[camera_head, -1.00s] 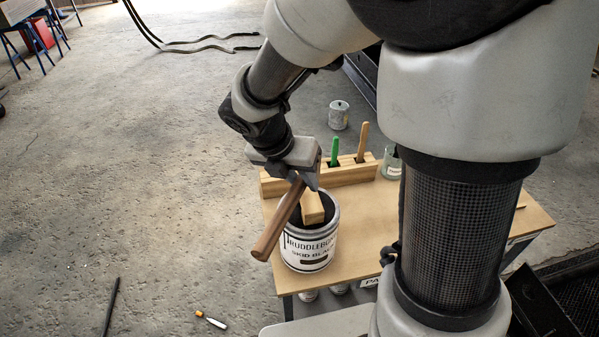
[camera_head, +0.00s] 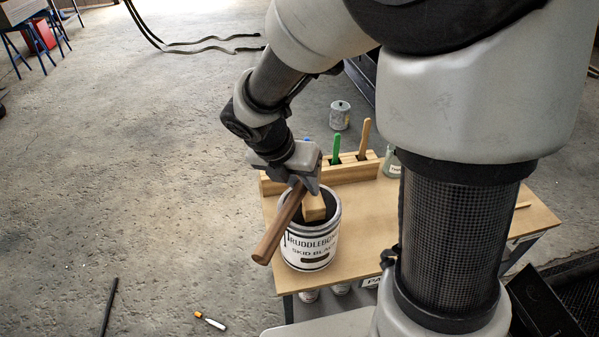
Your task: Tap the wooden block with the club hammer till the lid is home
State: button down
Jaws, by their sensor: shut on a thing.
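The club hammer (camera_head: 277,226) has a brown wooden handle that slants down to the left. My gripper (camera_head: 297,182) is shut on it, near the top of the handle. The hammer's head is mostly hidden behind the gripper. The wooden block (camera_head: 314,208) is pale and sits at the top of a white paint tin (camera_head: 310,247), partly hidden by the gripper. The tin has black lettering and stands on the table near its left front corner. The lid (camera_head: 328,215) shows only as a dark area inside the rim; how it sits I cannot tell.
A wooden rack (camera_head: 345,174) holding a green-handled and a wooden-handled tool stands behind the tin on the table (camera_head: 362,240). A small jar (camera_head: 392,164) stands at the rack's right end. A grey can (camera_head: 340,115) stands on the floor beyond. My arm hides the table's right part.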

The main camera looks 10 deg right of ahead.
notch_tip(320, 180, down, 2)
jog(key=shift+f+b, duration=0.1)
jog(key=shift+b, duration=0.25)
jog(key=shift+r, duration=0.2)
notch_tip(320, 180, up, 3)
jog(key=p, duration=0.4)
jog(key=shift+r, duration=0.2)
notch_tip(320, 180, up, 4)
jog(key=p, duration=0.4)
jog(key=shift+f, duration=0.2)
jog(key=shift+r+p, duration=2.45)
jog(key=shift+p, duration=0.05)
